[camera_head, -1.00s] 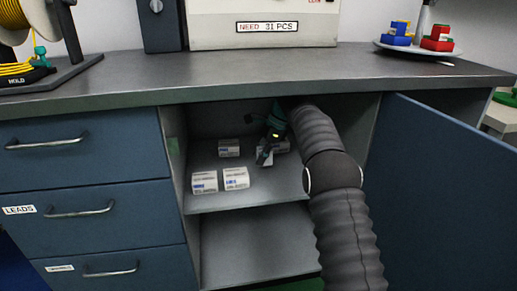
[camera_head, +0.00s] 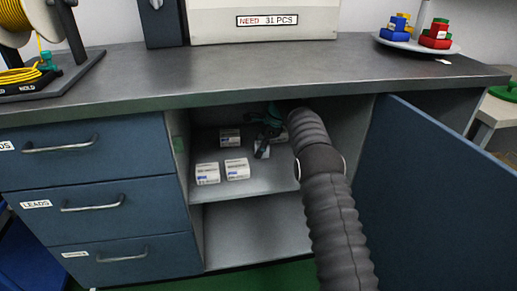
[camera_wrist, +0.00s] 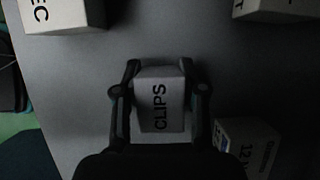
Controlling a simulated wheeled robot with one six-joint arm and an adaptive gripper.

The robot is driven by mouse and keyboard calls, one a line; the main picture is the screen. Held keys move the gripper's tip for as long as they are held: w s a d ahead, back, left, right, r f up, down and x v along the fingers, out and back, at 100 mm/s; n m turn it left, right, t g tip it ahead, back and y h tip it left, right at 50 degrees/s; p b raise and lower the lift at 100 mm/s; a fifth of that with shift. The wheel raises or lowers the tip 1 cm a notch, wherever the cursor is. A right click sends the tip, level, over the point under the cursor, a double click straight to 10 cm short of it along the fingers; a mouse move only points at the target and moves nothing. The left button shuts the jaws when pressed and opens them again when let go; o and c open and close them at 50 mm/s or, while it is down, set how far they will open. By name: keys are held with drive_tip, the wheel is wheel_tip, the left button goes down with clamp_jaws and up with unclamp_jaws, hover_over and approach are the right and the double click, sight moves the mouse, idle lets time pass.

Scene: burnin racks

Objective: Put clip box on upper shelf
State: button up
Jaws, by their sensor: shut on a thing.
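The clip box, a small white box with "CLIPS" in black (camera_wrist: 160,110), is between the two fingers of my gripper (camera_wrist: 160,68) in the wrist view. The fingers are shut on its sides. In the head view my gripper (camera_head: 262,148) is inside the open cabinet, over the upper shelf (camera_head: 268,183). The box is mostly hidden there by the gripper. I cannot tell whether it touches the shelf.
Other white boxes stand on the upper shelf: two in front (camera_head: 207,174) (camera_head: 237,169) and one behind (camera_head: 230,138). In the wrist view a box (camera_wrist: 248,145) is close to the right finger. The lower compartment (camera_head: 255,230) looks empty. The blue door (camera_head: 430,185) is open at right.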

drive_tip(key=o, duration=1.2)
drive_tip(key=shift+v, duration=3.85)
